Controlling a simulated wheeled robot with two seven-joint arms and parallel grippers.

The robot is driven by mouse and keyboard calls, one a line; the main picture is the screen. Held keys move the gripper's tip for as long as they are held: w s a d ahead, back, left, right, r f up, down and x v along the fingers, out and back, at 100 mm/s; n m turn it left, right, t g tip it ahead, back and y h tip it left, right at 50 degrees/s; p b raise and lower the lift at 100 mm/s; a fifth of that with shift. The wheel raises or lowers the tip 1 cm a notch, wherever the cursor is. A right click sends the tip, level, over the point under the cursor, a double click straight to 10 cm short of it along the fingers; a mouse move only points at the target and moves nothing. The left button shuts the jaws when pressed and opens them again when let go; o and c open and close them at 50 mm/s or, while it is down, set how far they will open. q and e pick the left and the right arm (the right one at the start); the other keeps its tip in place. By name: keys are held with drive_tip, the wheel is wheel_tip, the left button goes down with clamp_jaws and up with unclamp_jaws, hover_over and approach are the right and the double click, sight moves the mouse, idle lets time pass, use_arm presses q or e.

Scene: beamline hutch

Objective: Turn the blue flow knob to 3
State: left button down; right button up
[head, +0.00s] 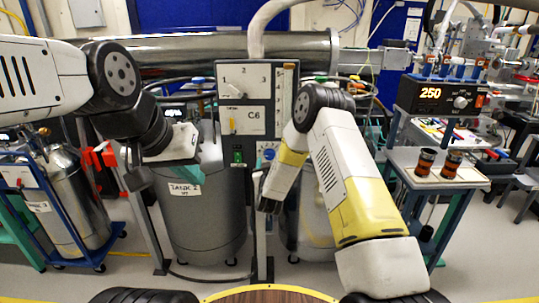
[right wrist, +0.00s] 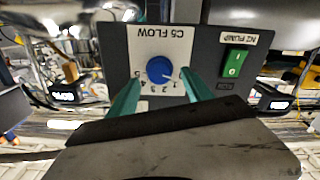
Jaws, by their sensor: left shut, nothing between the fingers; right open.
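The blue flow knob (right wrist: 160,70) is on a white dial plate marked FLOW, which appears upside down in the right wrist view. Its white pointer mark seems to lie toward the 1 end of the numbers. In the head view a small part of the knob (head: 267,150) shows low on the dark panel. My right gripper (right wrist: 160,90) is open, its two teal fingers either side of the knob's lower edge; I cannot tell if they touch it.
The dark panel (head: 250,190) also carries a 2-3 selector (head: 236,90) and a C6 plate. A green pump switch (right wrist: 235,60) is beside the knob. Grey TANK 2 (head: 205,215) stands left. A small table (head: 450,180) with two dark cylinders is right.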

sight(270, 155)
drive_tip(key=shift+w, duration=1.35)
clamp_jaws()
